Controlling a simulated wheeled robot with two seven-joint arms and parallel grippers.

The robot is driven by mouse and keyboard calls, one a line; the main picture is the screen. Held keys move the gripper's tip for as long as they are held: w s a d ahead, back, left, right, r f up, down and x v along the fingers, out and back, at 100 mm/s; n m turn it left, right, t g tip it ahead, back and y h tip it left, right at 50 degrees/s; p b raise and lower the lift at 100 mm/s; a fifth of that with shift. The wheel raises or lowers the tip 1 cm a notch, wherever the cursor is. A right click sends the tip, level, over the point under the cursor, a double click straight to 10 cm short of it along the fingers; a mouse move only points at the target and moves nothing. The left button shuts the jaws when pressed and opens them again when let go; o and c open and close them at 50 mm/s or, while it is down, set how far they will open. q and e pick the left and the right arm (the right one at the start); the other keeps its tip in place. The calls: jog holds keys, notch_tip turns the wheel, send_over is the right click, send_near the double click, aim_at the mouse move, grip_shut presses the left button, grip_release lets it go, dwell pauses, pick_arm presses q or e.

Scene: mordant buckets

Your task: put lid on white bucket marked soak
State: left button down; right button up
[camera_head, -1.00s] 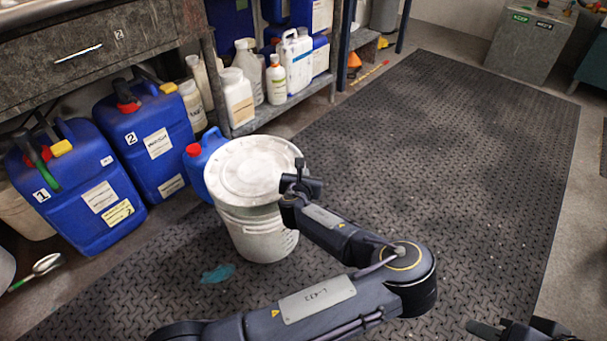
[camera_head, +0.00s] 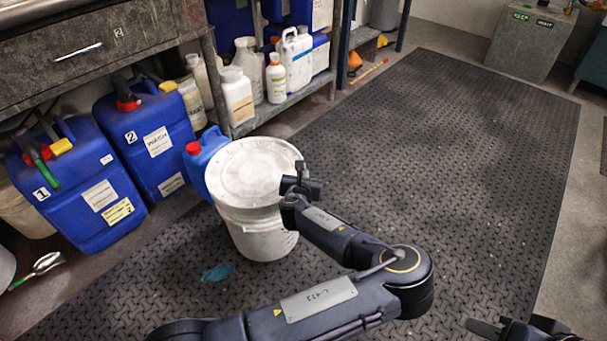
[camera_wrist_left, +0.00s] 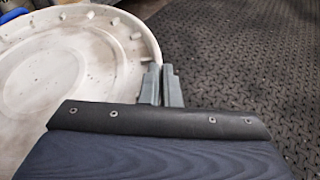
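A white bucket (camera_head: 262,240) stands upright on the dark mat; no "soak" marking is readable on the side I see. A round white lid (camera_head: 255,172) lies over its top, looking about level; whether it is fully pressed down I cannot tell. My left gripper (camera_head: 299,172) is at the lid's right edge. In the left wrist view its two fingers (camera_wrist_left: 161,84) are close together, with the rim of the lid (camera_wrist_left: 85,75) running between them. My right gripper (camera_head: 492,328) is at the bottom right edge, partly cut off; its opening is unclear.
Blue jerrycans (camera_head: 80,190) stand left of the bucket, and a smaller blue one with a red cap (camera_head: 203,158) is right behind it. A shelf with bottles (camera_head: 277,80) is at the back. The mat (camera_head: 450,150) is clear to the right.

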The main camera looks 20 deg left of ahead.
pick_arm(q)
jog(key=shift+f, duration=0.55)
jog(key=c, duration=1.6)
grip_release()
jog(key=p+v, duration=0.3)
jog(key=v, duration=0.5)
jog(key=shift+w, duration=0.1)
